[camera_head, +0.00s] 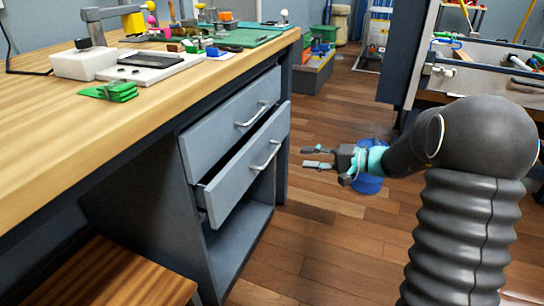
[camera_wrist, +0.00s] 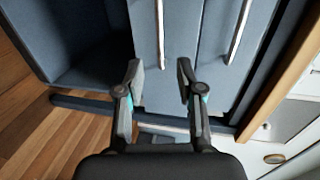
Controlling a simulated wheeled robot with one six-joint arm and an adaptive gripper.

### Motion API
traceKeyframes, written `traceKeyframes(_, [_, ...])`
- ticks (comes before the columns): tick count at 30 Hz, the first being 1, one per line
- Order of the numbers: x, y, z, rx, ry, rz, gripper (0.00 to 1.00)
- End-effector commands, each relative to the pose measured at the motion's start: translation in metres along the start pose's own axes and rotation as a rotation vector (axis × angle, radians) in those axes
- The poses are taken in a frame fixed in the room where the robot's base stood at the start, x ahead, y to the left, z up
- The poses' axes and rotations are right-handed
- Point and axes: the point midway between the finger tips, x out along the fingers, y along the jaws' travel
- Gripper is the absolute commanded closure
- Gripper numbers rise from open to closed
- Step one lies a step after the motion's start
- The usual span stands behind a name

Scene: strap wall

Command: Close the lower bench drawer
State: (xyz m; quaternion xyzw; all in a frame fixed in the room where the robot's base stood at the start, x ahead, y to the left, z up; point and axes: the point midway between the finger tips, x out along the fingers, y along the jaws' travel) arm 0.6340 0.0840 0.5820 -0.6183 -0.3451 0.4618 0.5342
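The lower bench drawer (camera_head: 232,187) is grey-blue with a silver bar handle (camera_head: 266,156). It stands partly out of the workbench, with a dark gap above its front. My gripper (camera_head: 318,157) is to the right of the drawer front, apart from it, with its fingers spread and empty. In the wrist view, which is turned sideways, my gripper (camera_wrist: 160,78) is open. The lower drawer front (camera_wrist: 145,35) and its handle (camera_wrist: 160,45) lie ahead between the fingers. The drawer's inside is hidden in both views.
The upper drawer (camera_head: 217,132) sits above the lower one, less far out. An open shelf (camera_head: 240,240) is below. The wooden bench top (camera_head: 60,140) overhangs on the left, with a stool (camera_head: 100,280) beneath. A blue round object (camera_head: 367,182) stands behind my gripper.

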Motion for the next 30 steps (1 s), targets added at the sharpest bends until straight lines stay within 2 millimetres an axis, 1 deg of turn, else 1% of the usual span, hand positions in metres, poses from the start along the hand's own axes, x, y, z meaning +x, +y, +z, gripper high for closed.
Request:
traceKeyframes(1, [0.009,0.001,0.001,0.000,-0.004,0.001,0.63])
traceKeyframes(12, [0.077,0.000,0.001,0.001,-0.004,0.002,0.63])
traceKeyframes(18, [0.106,0.000,0.001,0.001,-0.004,0.002,0.63])
traceKeyframes(24, [0.119,0.000,0.001,0.001,-0.002,0.002,0.63])
traceKeyframes(30, [0.121,0.000,0.001,0.001,-0.001,0.002,0.63])
